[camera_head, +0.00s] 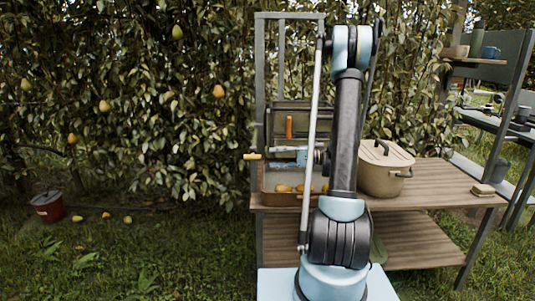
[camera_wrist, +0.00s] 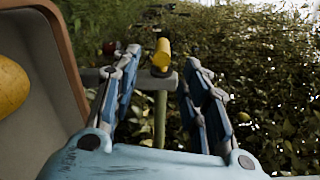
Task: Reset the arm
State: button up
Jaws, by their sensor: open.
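My gripper (camera_head: 272,157) reaches left above the wooden table, over a brown-rimmed crate (camera_head: 282,199) with several yellow-orange pears in it. In the wrist view its two blue fingers (camera_wrist: 155,75) are spread apart with no pear between them. Beyond the fingertips is a yellow cylindrical piece (camera_wrist: 162,52) near a grey bar; I cannot tell whether it touches the fingers. The crate's rim (camera_wrist: 66,50) shows at the left of the wrist view, with one yellow pear (camera_wrist: 12,86) inside. My arm hides part of the crate in the head view.
A lidded beige pot (camera_head: 385,172) stands on the table (camera_head: 432,180) right of my arm. Leafy trees with hanging pears (camera_head: 218,91) fill the left. A red bucket (camera_head: 47,208) and fallen pears (camera_head: 127,219) are on the grass. A shelf unit (camera_head: 500,72) stands at right.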

jog(key=s+a+h, duration=0.1)
jog(key=s+h, duration=0.8)
jog(key=s, duration=0.5)
jog(key=s+d+f+n+h, duration=0.1)
jog(key=s+d+f+h, duration=0.1)
jog(key=s+d+h, duration=0.2)
jog(key=s+d+f+n+t+h, duration=0.1)
jog(key=s+d+f+n+h, duration=0.1)
jog(key=s+d, duration=0.6)
jog(key=s+f+h, duration=0.1)
jog(key=s+h, duration=0.1)
jog(key=s, duration=0.3)
jog(key=shift+d+f+t+h, duration=0.3)
jog(key=shift+d+f, duration=0.05)
jog(key=shift+d, duration=0.05)
jog(key=shift+w+f, duration=0.2)
jog(key=shift+w, duration=0.25)
